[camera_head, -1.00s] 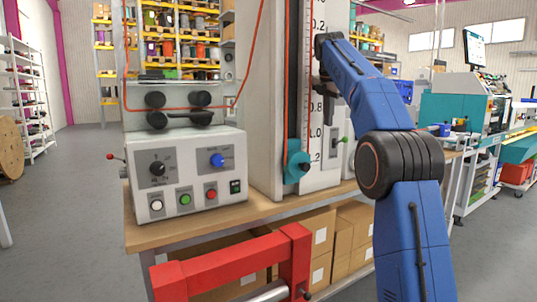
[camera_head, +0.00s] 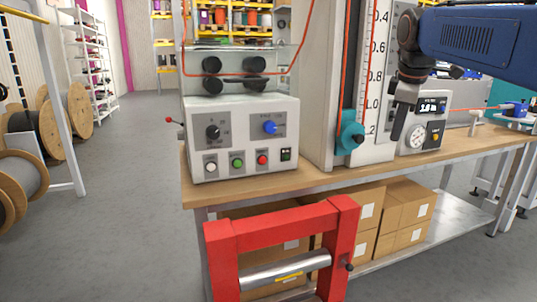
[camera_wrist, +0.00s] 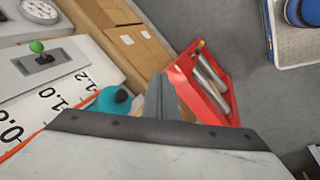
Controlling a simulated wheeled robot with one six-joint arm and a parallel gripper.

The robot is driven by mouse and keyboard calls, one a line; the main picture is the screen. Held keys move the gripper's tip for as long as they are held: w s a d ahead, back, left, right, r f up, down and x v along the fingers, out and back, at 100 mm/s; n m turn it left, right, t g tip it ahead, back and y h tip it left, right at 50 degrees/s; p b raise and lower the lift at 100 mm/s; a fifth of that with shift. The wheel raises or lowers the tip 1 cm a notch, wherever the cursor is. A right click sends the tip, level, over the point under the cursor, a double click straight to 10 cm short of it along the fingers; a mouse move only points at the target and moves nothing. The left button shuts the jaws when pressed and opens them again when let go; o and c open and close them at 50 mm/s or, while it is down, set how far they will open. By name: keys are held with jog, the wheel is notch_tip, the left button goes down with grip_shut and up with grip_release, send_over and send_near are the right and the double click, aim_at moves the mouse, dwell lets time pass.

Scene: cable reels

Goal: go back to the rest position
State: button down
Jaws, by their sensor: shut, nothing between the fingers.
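My gripper (camera_head: 397,136) is shut and empty at the upper right of the head view, pointing down. It appears in front of the right side of the white scale column (camera_head: 378,100), near the dial gauge box (camera_head: 421,136). I cannot tell whether it touches either. In the wrist view its dark fingers (camera_wrist: 164,98) appear closed together, with the teal clamp (camera_wrist: 113,100) to their left and the red frame (camera_wrist: 190,75) beyond. My blue arm runs off the right edge of the head view.
The red roller frame (camera_head: 270,236) stands in front. Cardboard boxes (camera_head: 405,212) sit on the lower shelf. Cable reels (camera_head: 68,112) stand left. Grey floor between is clear.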

jog(key=s+a+f+m, duration=0.1)
jog(key=s+f+m, duration=0.3)
jog(key=s+f, duration=0.5)
jog(key=s+a+f+m, duration=0.2)
jog(key=s+f+m, duration=0.1)
jog(key=s+f, duration=0.7)
jog(key=s+a+f+m+y, duration=0.1)
jog(key=s+f+m, duration=0.3)
jog(key=s+f, duration=0.6)
jog(key=shift+a+f+m+t, duration=0.3)
jog(key=shift+a+f, duration=0.1)
jog(key=shift+f, duration=0.15)
